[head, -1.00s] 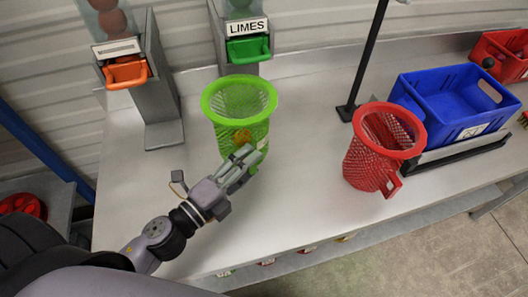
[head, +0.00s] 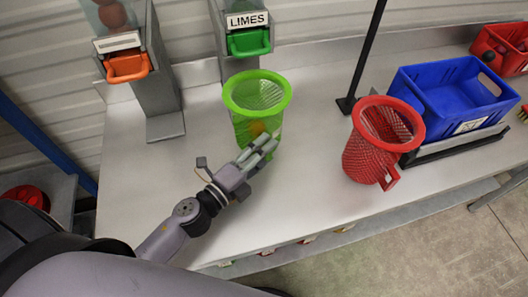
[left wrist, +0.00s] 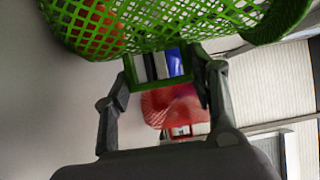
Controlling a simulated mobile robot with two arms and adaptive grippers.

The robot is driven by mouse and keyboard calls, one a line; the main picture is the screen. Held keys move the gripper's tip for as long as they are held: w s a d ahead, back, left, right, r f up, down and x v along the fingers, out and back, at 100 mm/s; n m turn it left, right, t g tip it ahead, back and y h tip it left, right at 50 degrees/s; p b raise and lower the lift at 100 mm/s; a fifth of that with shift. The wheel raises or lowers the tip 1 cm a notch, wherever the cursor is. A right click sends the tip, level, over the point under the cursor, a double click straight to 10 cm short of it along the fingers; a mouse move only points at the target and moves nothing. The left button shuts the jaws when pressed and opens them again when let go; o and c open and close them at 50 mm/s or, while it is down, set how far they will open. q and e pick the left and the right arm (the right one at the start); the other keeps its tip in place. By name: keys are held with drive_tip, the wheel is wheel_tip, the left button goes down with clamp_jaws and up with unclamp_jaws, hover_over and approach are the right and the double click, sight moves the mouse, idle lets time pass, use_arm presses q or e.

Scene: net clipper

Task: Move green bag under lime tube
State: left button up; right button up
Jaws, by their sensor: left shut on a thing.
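The green mesh bag (head: 240,122) stands upright, with its open rim up, on or just above the bench in the head view. An orange round thing (head: 257,128) shows through its mesh. My left gripper (head: 268,146) is at the bag's near right side, shut on its square handle. In the left wrist view the handle (left wrist: 122,97) sits between the fingers, with the mesh above. The lime tube (head: 237,5) stands at the back, above the dispenser with the LIMES label (head: 248,20) and green flap (head: 249,42). The bag is in front of this dispenser. My right gripper is not in view.
A red mesh bag (head: 368,155) stands to the right. A black post (head: 362,55) rises behind it. A blue crate (head: 455,95) and a red crate (head: 512,62) are further right. Another dispenser with an orange flap (head: 127,68) stands left. The bench between the bags is clear.

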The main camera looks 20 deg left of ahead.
use_arm(q)
drive_tip(key=o, duration=1.1)
drive_tip(key=shift+f, duration=0.1)
drive_tip(key=shift+o, duration=0.2)
drive_tip(key=b+v, duration=0.4)
drive_tip(key=v, duration=0.6)
drive_tip(key=shift+s+a+b, duration=0.1)
drive_tip(key=shift+s+b, duration=0.2)
drive_tip(key=shift+s, duration=0.05)
drive_tip(key=shift+s+a, duration=0.3)
drive_tip(key=shift+s, duration=0.3)
